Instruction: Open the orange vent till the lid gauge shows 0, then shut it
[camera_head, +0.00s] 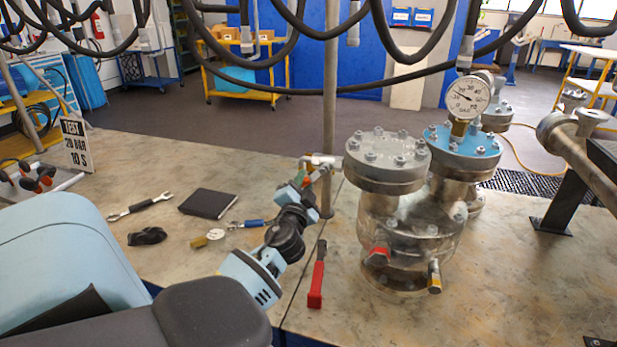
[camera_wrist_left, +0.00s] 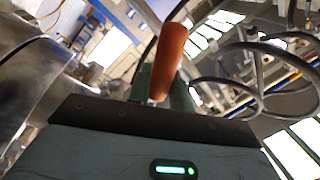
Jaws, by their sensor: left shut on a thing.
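The steel vessel (camera_head: 408,225) stands on the bench with a grey flanged lid (camera_head: 386,160) and a blue flanged lid (camera_head: 462,146). The round white lid gauge (camera_head: 467,97) stands on the blue lid; its needle seems to point to the upper left, but the figure is too small to read surely. My left gripper (camera_head: 308,180) is at the small side valve left of the grey lid. In the left wrist view the orange vent handle (camera_wrist_left: 168,62) stands up between the fingers, and the gripper is shut on it. The handle is mostly hidden in the head view. My right gripper is not in view.
A red-handled tool (camera_head: 317,278) lies left of the vessel. A wrench (camera_head: 140,206), a black notebook (camera_head: 208,203) and a sign reading TEST 20 BAR 10 S (camera_head: 76,144) are farther left. A vertical pole (camera_head: 330,110) stands behind my gripper. Hoses hang above.

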